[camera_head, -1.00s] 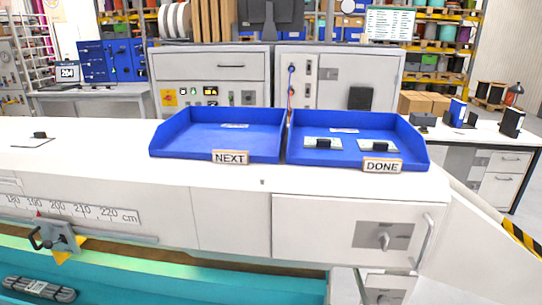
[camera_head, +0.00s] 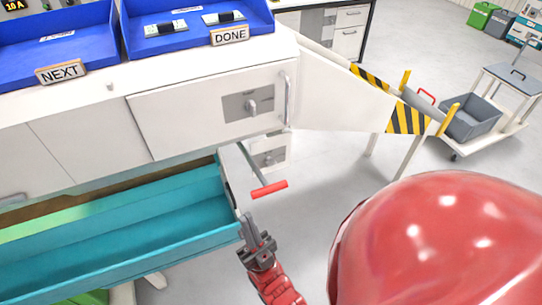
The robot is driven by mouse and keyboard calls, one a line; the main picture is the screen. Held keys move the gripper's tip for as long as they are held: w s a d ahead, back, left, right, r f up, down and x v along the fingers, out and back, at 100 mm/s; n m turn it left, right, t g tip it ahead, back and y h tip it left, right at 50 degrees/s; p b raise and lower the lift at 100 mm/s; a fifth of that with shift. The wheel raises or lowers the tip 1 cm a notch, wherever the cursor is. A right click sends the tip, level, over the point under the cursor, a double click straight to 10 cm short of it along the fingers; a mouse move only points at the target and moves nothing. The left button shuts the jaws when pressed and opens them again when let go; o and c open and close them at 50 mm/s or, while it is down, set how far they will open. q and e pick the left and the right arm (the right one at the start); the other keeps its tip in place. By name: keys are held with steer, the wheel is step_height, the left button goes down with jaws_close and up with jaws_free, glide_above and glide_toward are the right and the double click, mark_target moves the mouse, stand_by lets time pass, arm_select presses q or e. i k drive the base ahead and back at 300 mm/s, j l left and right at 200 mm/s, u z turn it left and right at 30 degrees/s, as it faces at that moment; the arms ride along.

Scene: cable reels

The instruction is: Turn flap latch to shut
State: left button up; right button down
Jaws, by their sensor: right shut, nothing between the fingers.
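A white flap (camera_head: 180,112) with a bar handle (camera_head: 288,97) at its right edge is in the front of the white bench. A grey plate on it carries a small latch knob (camera_head: 251,107). A second, lower panel below it has another plate with a small knob (camera_head: 268,157). My right gripper (camera_head: 247,220) is shut and empty, low in the view by the end of the teal trough, below and apart from the flap. A lever with a red grip (camera_head: 268,189) lies just above its fingertips; I cannot tell if they touch. My left gripper is out of view.
The teal trough (camera_head: 150,225) runs left of the gripper. Blue trays marked NEXT (camera_head: 60,72) and DONE (camera_head: 229,35) stand on the bench. A striped white side panel (camera_head: 345,95) juts out right. A trolley with a grey bin (camera_head: 470,120) stands beyond open floor.

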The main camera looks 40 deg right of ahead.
mark_target(270, 161)
steer(key=z, duration=1.1)
steer(key=k+l, duration=0.1)
steer(key=l, duration=0.4)
steer(key=i+l, duration=0.1)
steer(key=i+j, duration=0.2)
steer(key=i, duration=0.15)
steer(key=i+j, duration=0.25)
steer(key=i+u, duration=0.05)
